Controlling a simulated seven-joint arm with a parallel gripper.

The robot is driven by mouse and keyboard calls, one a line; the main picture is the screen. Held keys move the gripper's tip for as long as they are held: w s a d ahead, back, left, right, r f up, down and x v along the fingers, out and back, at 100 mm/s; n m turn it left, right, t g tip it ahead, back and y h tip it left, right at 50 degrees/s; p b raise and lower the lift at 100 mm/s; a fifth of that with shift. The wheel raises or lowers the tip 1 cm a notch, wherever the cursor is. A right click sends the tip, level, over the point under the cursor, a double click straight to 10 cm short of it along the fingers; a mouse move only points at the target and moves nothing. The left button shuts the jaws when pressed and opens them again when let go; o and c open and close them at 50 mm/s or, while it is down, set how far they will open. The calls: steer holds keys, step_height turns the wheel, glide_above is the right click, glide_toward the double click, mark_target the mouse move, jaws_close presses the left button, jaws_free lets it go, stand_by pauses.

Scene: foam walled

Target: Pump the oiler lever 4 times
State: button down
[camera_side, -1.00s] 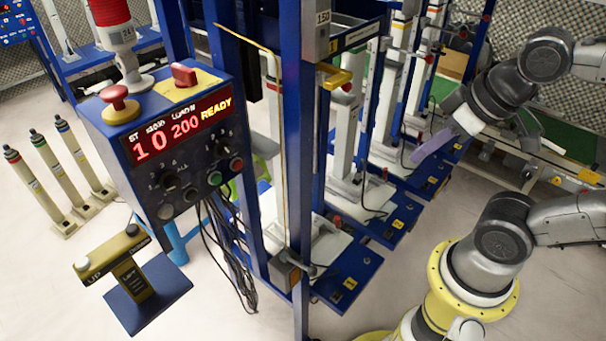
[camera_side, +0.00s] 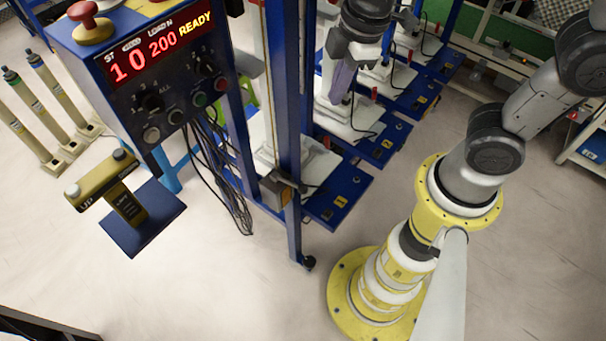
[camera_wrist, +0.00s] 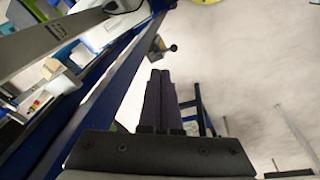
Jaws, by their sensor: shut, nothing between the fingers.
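The oiler is a small grey box (camera_side: 274,190) low on the blue post in the side view. In the wrist view its body (camera_wrist: 155,46) sits on the blue frame, and its short lever (camera_wrist: 172,48) ends in a dark knob. My gripper (camera_side: 336,100) points down, above and to the right of the oiler in the side view, and is apart from it. Its purple-grey fingers are together and empty. In the wrist view the fingertips (camera_wrist: 160,71) lie just below the lever in the picture; the depth between them is unclear.
A blue upright post (camera_side: 281,90) stands just left of my gripper. A control box (camera_side: 150,70) reading "10 200 READY" is at upper left, with black cables (camera_side: 222,185) hanging below. Blue base plates (camera_side: 340,195) extend rightward. Pale floor is open at the front.

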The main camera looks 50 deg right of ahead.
mark_target(303, 186)
steer(key=w+a+f+n+g, duration=0.2)
steer(key=a+f+n, duration=0.4)
steer(key=f, duration=0.2)
steer(key=shift+w+f+n+h, duration=0.3)
steer(key=shift+w+f+n, duration=0.05)
steer(key=shift+w+n, duration=0.05)
step_height(303, 186, down, 14)
stand_by(0.4)
steer(key=shift+s, duration=0.1)
